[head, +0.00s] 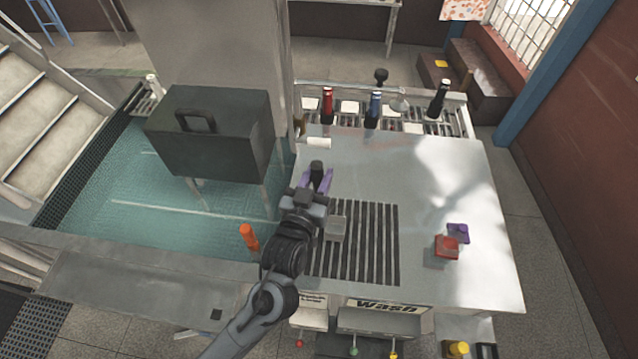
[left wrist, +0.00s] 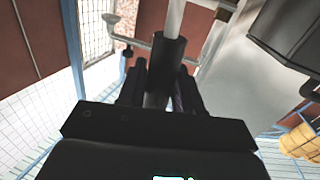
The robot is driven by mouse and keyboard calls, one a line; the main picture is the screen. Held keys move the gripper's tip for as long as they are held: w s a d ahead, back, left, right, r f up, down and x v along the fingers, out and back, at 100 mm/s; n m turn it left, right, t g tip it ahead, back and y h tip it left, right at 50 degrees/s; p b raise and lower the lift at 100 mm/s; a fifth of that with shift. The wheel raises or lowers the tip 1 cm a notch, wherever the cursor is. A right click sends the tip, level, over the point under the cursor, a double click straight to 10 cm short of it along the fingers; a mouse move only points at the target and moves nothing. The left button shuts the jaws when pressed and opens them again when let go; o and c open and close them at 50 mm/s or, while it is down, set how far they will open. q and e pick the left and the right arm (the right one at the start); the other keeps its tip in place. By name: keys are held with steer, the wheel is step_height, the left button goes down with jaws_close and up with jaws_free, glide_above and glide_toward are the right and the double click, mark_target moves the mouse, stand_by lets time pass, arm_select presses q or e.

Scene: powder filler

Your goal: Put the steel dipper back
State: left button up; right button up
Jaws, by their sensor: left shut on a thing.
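My left gripper (head: 317,182) is over the steel worktop, near its left edge. It is shut on a tool with a black grip (head: 317,167), which I take to be the steel dipper. In the left wrist view the black grip (left wrist: 164,62) sits between the dark fingers (left wrist: 160,88), and a pale steel shaft (left wrist: 176,18) extends from it. The dipper's bowl cannot be made out. A rack (head: 350,107) at the back of the worktop holds tools with a red handle (head: 327,105), a blue handle (head: 374,109) and a black handle (head: 438,100). My right gripper is out of view.
A slotted drain (head: 380,245) with a small grey block (head: 337,229) lies near the gripper. A red container (head: 446,246) and a purple one (head: 458,232) stand right. A dark box (head: 210,135) and an orange handle (head: 249,237) are left. The worktop's middle right is clear.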

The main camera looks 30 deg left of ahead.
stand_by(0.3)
arm_select(q)
steer(key=shift+f, duration=0.15)
steer(key=o, duration=1)
steer(key=shift+f, duration=0.1)
